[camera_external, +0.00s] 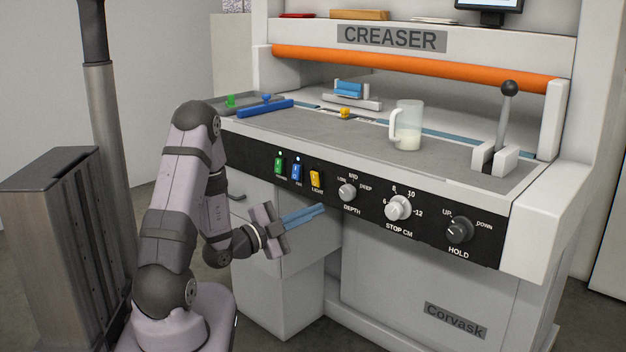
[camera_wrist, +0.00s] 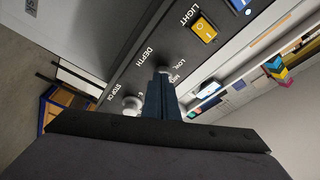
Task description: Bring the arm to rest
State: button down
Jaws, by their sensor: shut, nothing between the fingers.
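My gripper (camera_external: 319,212) is shut and empty, its blue fingers pointing right in the external view. In the wrist view the closed fingers (camera_wrist: 161,80) stand in front of the panel, overlapping the area by the depth knob (camera_wrist: 163,66). I cannot tell from the pictures whether the fingertips touch anything. My arm is bent, with the elbow high and the forearm hanging down.
A black-knobbed lever (camera_external: 505,115) stands at the right. A grey cabinet (camera_external: 45,240) is left of my arm. Floor lies open at the far left.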

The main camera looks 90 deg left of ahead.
jog(key=shift+w, duration=0.1)
jog(key=w+d+f+n+g+h, duration=0.2)
jog(key=w+d+f+g+h, duration=0.4)
jog(key=w+d+f+g, duration=0.6)
jog(key=s+d+r+n+g+h, duration=0.1)
jog(key=s+d, duration=0.4)
jog(key=d, duration=0.3)
jog(key=s+d+n+g+h, duration=0.1)
jog(key=s+d+g+h, duration=0.1)
jog(key=s+d, duration=0.55)
jog(key=s+d+r+n+g+h, duration=0.15)
jog(key=s+d, duration=0.25)
jog(key=d, duration=0.6)
notch_tip(320, 180, up, 26)
jog(key=p, duration=2.7)
jog(key=shift+w+a+f, duration=0.25)
jog(key=shift+a, duration=0.1)
notch_tip(320, 180, down, 19)
jog(key=b, duration=1.8)
jog(key=shift+b, duration=0.35)
